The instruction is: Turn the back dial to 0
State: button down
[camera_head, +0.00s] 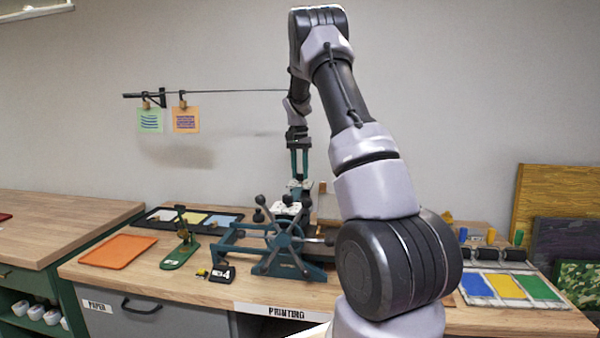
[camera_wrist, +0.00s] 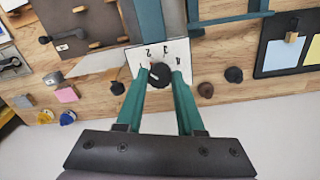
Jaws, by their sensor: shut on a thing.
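In the wrist view the back dial (camera_wrist: 160,72) is a round black knob on a white plate (camera_wrist: 150,52) with printed numbers, among them 2 and 3 on its far side. A small pale mark shows on the knob's left side, near the left finger; the number it faces is hard to read. My gripper (camera_wrist: 160,78) is shut on the knob, one teal finger on each side. The fingers cover part of the plate. In the head view my gripper (camera_head: 299,182) points straight down behind the press wheel, and the knob between its fingers cannot be made out.
The teal press with its spoked wheel (camera_head: 284,240) stands in front of my gripper. Colour pads (camera_head: 506,286) lie to the right.

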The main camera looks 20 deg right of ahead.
jog(key=n, duration=0.4)
jog(key=shift+n, duration=0.3)
jog(key=n, duration=0.3)
jog(key=shift+n, duration=0.3)
jog(key=n, duration=0.3)
jog(key=shift+s+n, duration=0.1)
jog(key=shift+n, duration=0.2)
jog(key=shift+n+t, duration=0.3)
jog(key=shift+n, duration=1.6)
jog(key=c, duration=0.5)
grip_release()
